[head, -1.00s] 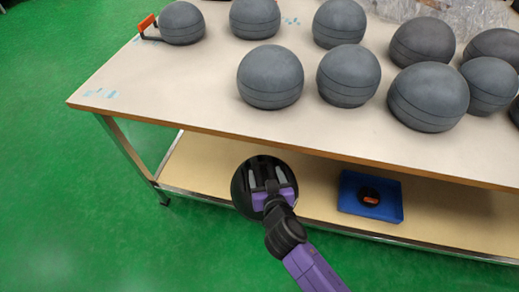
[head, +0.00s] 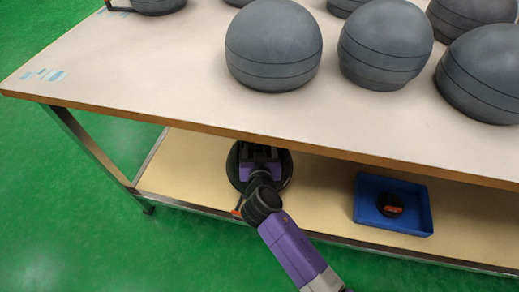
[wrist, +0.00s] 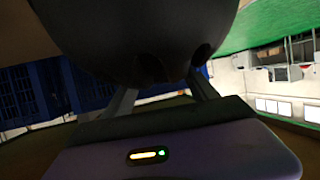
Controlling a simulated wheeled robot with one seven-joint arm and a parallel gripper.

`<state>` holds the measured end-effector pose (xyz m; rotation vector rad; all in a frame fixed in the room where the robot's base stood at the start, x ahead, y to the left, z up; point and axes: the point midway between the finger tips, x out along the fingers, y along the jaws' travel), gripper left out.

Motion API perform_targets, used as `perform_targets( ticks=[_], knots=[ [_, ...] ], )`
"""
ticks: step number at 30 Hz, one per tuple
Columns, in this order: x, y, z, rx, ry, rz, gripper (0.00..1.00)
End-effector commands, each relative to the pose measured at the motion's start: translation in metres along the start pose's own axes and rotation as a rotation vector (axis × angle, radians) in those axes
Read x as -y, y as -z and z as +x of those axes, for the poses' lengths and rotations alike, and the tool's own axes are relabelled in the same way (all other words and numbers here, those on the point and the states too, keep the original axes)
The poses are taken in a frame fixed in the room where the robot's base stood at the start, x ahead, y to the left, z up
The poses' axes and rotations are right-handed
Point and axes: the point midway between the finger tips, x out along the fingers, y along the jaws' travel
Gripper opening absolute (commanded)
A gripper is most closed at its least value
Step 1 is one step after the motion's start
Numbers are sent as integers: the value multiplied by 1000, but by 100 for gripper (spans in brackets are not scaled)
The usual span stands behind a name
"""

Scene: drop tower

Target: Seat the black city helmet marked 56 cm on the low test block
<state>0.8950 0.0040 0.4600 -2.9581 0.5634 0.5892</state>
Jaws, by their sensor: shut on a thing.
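My gripper (head: 261,160) is shut on a round black helmet (head: 285,172) and holds it at the front of the lower shelf, partly under the table top's front edge. In the wrist view the helmet (wrist: 140,35) fills the upper middle as a dark dome with openings along its lower edge, and the fingers reach up to it. No size mark can be read. I cannot make out the low test block; the helmet, my gripper and the table top hide part of the shelf. A small orange-red piece (head: 237,212) shows just below the helmet; I cannot tell what it belongs to.
Several grey headforms, one here (head: 273,45), stand on the table top (head: 150,80). A blue tray (head: 410,222) with a dark and orange item (head: 390,205) sits on the lower shelf (head: 320,205) to the right. The shelf's left part is bare. Green floor lies in front.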

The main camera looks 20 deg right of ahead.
Motion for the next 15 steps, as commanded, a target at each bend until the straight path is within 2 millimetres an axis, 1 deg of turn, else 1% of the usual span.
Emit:
perform_targets(
  ticks=[15],
  knots=[
    [0, -42, 18, -1, 1, -1, 0]
  ],
)
